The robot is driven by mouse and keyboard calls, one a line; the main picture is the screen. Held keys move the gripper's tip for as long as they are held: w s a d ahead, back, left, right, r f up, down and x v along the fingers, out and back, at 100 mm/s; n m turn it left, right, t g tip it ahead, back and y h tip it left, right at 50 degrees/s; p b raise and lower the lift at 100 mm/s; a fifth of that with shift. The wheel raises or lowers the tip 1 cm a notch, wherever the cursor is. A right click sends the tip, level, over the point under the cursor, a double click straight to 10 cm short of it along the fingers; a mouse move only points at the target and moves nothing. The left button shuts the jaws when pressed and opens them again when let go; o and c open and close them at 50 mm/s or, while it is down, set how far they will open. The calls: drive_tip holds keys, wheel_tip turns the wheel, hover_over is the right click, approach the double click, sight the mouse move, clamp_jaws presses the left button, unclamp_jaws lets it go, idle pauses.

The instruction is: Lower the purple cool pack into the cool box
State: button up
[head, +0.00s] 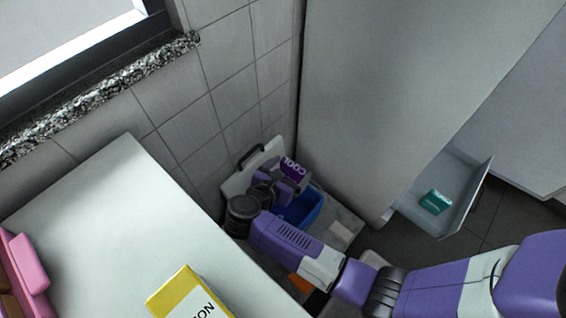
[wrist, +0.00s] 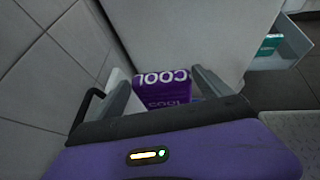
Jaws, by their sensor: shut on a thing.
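The purple cool pack (head: 294,168), marked COOL, is held by my gripper (head: 282,178) in the head view. In the wrist view, the purple pack (wrist: 162,86) sits between the two fingers of my gripper (wrist: 164,88), which is shut on it. The cool box (head: 303,211) has a blue inside and stands low in the gap by the tiled wall. Its pale lid (head: 233,184) with a black handle stands raised at the wall side. The pack appears above the box near the lid.
A white worktop (head: 110,215) with a yellow packet (head: 178,290) lies left of the box. A tall grey cabinet side (head: 370,90) rises behind it. An open clear tray (head: 470,205) with a teal box (head: 436,201) juts out at right. The gap around the box is narrow.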

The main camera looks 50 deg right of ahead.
wheel_tip(320, 180, down, 10)
drive_tip(key=b, duration=0.7)
drive_tip(key=shift+b, duration=0.35)
drive_tip(key=shift+d+r, duration=0.1)
drive_tip(key=shift+d, duration=0.05)
drive_tip(key=shift+w+d, duration=0.15)
drive_tip(key=shift+d, duration=0.5)
